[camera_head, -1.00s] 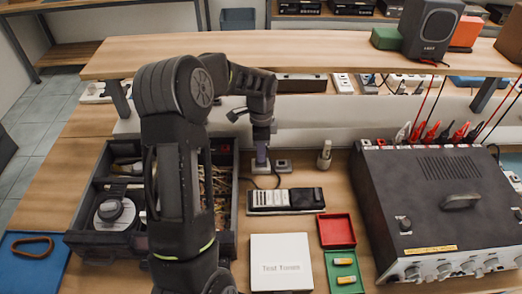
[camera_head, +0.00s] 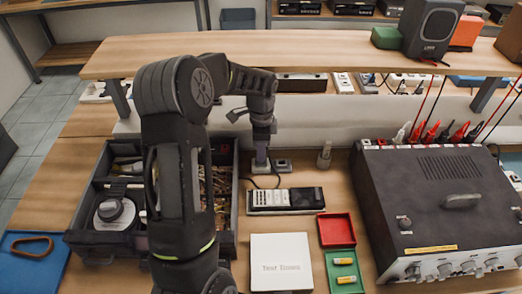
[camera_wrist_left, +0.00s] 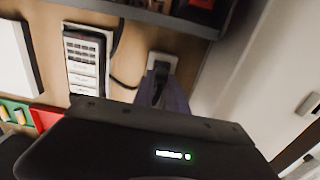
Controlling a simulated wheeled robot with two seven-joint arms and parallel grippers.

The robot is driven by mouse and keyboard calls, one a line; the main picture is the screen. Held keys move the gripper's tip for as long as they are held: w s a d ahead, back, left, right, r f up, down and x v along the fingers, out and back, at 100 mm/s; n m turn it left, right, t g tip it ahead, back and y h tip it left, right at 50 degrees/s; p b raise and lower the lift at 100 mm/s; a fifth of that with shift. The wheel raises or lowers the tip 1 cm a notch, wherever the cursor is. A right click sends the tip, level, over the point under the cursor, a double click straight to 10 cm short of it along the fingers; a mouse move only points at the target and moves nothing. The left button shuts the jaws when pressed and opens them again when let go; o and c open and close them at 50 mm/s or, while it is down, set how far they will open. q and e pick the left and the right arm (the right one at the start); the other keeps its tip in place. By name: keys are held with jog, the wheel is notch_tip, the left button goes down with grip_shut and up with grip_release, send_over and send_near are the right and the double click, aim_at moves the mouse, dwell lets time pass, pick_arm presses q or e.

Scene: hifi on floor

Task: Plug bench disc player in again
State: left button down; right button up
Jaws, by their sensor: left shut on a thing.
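A slim dark device with pale keys (camera_head: 285,200), seemingly the disc player, lies on the bench; its keys also show in the left wrist view (camera_wrist_left: 85,62). A dark cable (camera_wrist_left: 125,82) runs from its side towards a pale socket (camera_wrist_left: 162,62) on the bench, where a dark plug (camera_wrist_left: 160,75) shows. My left gripper (camera_head: 262,150) points down at the socket, shut on the plug. My right gripper is not in view.
A dark tool tray (camera_head: 100,237) stands left, partly behind my arm. A white "Test Tones" case (camera_head: 280,262), a red tray (camera_head: 335,230) and a green tray (camera_head: 332,258) lie in front. A large grey instrument (camera_head: 440,205) fills the right. A raised shelf (camera_head: 330,48) overhangs behind.

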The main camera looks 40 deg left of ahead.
pick_arm(q)
jog(key=shift+f, duration=0.1)
jog(key=c, duration=1.3)
grip_release()
jog(key=shift+o, duration=0.2)
